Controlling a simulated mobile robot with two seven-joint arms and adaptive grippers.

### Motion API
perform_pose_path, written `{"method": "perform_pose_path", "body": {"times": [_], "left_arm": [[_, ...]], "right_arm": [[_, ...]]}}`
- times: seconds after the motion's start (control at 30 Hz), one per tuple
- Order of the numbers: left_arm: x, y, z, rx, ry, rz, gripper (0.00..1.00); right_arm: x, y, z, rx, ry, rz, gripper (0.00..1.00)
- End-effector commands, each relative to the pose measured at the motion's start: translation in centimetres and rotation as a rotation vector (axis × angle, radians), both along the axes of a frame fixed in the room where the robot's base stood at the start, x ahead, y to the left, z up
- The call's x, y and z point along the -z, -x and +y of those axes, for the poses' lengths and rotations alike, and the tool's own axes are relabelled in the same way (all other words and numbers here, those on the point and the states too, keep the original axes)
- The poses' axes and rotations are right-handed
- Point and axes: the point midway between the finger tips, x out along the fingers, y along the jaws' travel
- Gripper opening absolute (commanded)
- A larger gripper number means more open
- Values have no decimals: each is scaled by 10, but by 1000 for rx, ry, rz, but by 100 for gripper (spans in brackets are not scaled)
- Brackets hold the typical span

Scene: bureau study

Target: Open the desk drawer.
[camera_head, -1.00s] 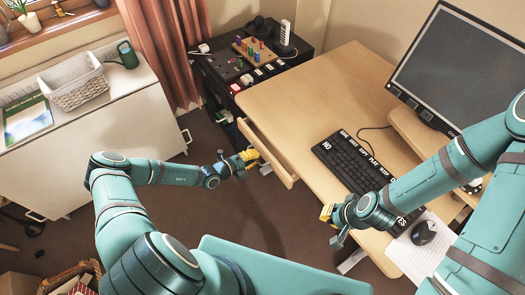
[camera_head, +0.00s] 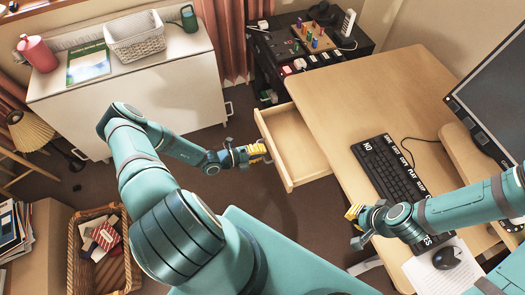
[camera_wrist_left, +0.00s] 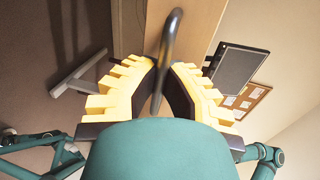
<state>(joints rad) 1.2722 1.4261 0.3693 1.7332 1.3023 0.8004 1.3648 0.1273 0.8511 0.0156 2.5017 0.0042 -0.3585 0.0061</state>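The desk drawer (camera_head: 303,146) stands pulled well out of the left side of the wooden desk (camera_head: 345,85), and its inside looks empty. My left gripper (camera_head: 262,152) is at the drawer's front. In the left wrist view its yellow fingers (camera_wrist_left: 166,85) close from both sides on the dark curved drawer handle (camera_wrist_left: 172,38). The handle itself is hidden by the fingers in the head view. My right gripper (camera_head: 350,222) hangs beside the desk's front edge, left of the keyboard, with no object seen in it; its opening is unclear.
A keyboard (camera_head: 388,167), a mouse (camera_head: 447,258) and a monitor (camera_head: 495,90) are on the desk. A black cabinet (camera_head: 268,72) stands behind the drawer. A white cabinet (camera_head: 130,97) is at the back left, and a wicker basket (camera_head: 78,245) at the lower left.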

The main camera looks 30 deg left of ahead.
Motion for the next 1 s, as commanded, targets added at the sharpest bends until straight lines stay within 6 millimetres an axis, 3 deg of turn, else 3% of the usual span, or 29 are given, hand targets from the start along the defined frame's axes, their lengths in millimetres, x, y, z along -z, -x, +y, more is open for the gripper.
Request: {"method": "perform_pose_path", "body": {"times": [0.03,0.1,0.13,0.57,1.0], "left_arm": [[0,0,1,-1,-1,-1,11],[0,-1,0,-1,-1,-1,35],[0,0,0,-1,-1,-1,39],[-2,8,7,-1,-3,2,39],[-19,71,57,-3,-4,1,39]], "right_arm": [[0,0,0,0,0,0,0],[0,0,0,0,0,0,0],[0,0,0,0,0,0,0],[0,0,0,0,0,0,0],[0,0,0,0,0,0,0]]}}
